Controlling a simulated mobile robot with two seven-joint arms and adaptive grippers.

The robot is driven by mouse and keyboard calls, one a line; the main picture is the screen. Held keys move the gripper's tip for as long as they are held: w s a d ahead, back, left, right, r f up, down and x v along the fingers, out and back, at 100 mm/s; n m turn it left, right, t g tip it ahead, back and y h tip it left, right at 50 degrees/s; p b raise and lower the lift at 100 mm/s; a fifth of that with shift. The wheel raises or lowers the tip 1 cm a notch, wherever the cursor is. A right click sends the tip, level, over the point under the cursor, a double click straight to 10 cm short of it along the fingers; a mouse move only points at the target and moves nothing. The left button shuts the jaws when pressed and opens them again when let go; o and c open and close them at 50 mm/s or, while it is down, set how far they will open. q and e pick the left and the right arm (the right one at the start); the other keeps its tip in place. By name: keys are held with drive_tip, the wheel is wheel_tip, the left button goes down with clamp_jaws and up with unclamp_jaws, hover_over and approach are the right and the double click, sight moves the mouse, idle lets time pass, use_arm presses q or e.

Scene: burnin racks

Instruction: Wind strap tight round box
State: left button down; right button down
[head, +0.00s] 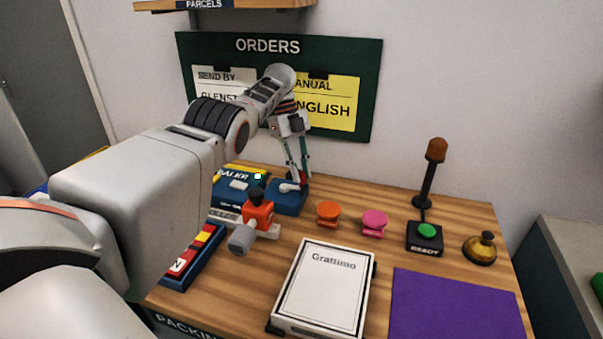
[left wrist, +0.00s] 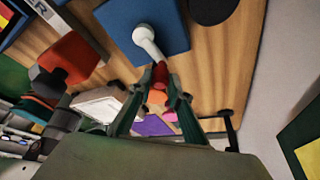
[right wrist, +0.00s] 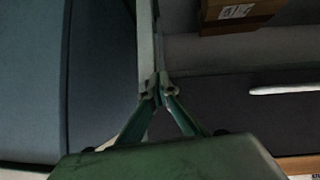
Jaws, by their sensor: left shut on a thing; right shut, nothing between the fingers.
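The white box marked "Grattimo" (head: 323,285) lies flat on the table, with dark pieces at its sides. I cannot make out a strap round it. Behind it stands a blue block (head: 288,200) with a white crank arm, which also shows in the left wrist view (left wrist: 148,42). My left gripper (head: 303,178) reaches down to this crank. In the left wrist view its fingers (left wrist: 160,80) are shut on the crank's red handle (left wrist: 160,72). My right gripper (right wrist: 160,92) is shut and empty in the right wrist view, and is out of the head view.
Orange (head: 328,213) and pink (head: 374,222) spools stand behind the box. A green READY button (head: 426,231), brass bell (head: 481,247) and purple mat (head: 455,305) are at right. Bare wood lies between them.

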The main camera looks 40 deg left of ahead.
idle(0.6)
use_arm(q)
drive_tip(key=c, duration=1.9)
unclamp_jaws()
drive_tip(key=shift+s, duration=0.1)
